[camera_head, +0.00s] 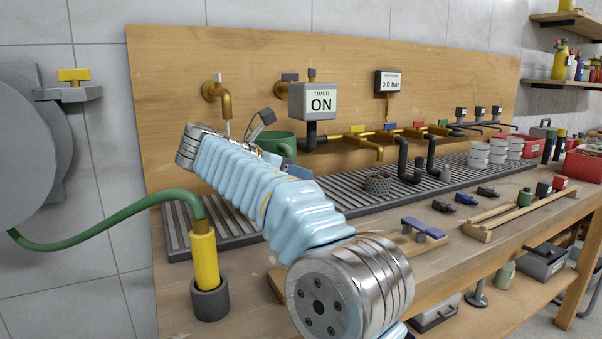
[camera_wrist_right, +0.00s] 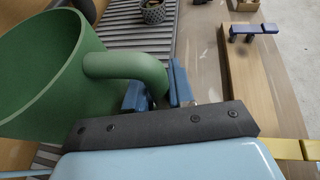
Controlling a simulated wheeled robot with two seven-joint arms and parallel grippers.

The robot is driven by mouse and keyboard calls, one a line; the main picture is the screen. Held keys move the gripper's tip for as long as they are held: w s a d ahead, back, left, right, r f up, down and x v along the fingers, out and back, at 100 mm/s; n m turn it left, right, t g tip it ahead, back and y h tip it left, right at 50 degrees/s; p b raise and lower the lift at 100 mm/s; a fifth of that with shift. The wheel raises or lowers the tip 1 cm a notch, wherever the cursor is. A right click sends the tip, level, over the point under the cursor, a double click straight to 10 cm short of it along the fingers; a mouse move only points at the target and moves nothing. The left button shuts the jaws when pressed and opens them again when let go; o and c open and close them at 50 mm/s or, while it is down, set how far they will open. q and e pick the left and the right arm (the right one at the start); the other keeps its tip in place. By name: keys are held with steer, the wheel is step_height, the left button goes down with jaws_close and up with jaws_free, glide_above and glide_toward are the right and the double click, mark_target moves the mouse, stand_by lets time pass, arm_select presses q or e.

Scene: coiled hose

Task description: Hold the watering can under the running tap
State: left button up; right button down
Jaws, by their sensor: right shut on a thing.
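The green watering can (camera_head: 283,141) shows in the head view behind my right arm, over the bench grating and below the timer box. In the right wrist view the can (camera_wrist_right: 35,75) fills the left side, its open mouth facing the camera. My right gripper (camera_wrist_right: 158,92) is shut on the can's curved handle, which passes between its blue fingers. The brass tap (camera_head: 222,97) is on the wooden board, left of the can; a thin pale streak shows below its spout, its lower end hidden by my arm. My left gripper is out of view.
The timer box (camera_head: 320,101) reads ON, and a gauge (camera_head: 390,82) reads 0.0 bar. A green hose (camera_head: 110,238) ends in a yellow nozzle in a dark cup (camera_head: 210,302). A mesh pot (camera_head: 377,184) stands on the slatted grating (camera_head: 350,200). More taps and pipes line the board rightward.

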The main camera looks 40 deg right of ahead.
steer(key=w+a+p, duration=0.4)
steer(key=a+p, duration=0.2)
stand_by(0.3)
stand_by(6.1)
steer(key=s+d, duration=0.4)
steer(key=d, duration=0.2)
stand_by(0.4)
